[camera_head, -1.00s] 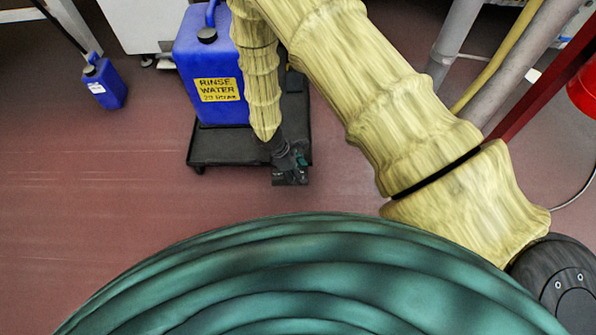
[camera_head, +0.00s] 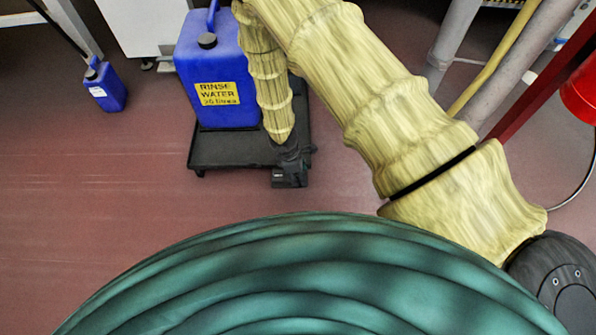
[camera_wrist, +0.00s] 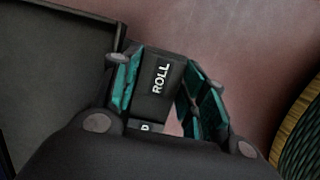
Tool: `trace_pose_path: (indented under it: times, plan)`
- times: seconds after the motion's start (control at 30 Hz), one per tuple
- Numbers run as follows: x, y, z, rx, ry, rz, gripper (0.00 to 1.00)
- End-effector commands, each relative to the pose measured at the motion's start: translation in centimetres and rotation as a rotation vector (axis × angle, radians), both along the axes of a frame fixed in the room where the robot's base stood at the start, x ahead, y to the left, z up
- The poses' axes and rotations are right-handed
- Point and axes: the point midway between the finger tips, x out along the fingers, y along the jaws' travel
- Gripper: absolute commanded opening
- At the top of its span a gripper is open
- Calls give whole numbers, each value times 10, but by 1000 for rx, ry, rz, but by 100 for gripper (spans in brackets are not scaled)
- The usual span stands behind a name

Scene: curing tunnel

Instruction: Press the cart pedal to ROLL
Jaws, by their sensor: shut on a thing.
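The cart (camera_head: 225,152) is a low black platform on the floor, bearing a blue rinse water jug (camera_head: 215,65). Its dark pedal (camera_wrist: 158,85) sticks out at the cart's front right corner. In the wrist view the white word ROLL faces up on the pedal, and a white "D" shows on its nearer part, the rest hidden by my gripper. My gripper (camera_wrist: 165,92) has its teal-padded fingers on either side of the pedal, shut on it. In the head view my gripper (camera_head: 288,158) points down at that corner. I cannot tell the pedal's tilt.
A small blue can (camera_head: 105,87) stands on the floor at the left. Grey pipes, a yellow pipe, a red post (camera_head: 530,95) and a red bucket-like object (camera_head: 580,95) are at the right.

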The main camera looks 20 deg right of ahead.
Motion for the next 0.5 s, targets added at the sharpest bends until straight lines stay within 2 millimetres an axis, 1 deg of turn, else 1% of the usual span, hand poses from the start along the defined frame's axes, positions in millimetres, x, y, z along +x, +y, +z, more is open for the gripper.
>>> trace_pose_path:
  times: [0.3,0.5]
  plan:
    - [-2,-3,-5,147,-39,-1,19]
    - [-2,-4,-8,204,-58,-1,19]
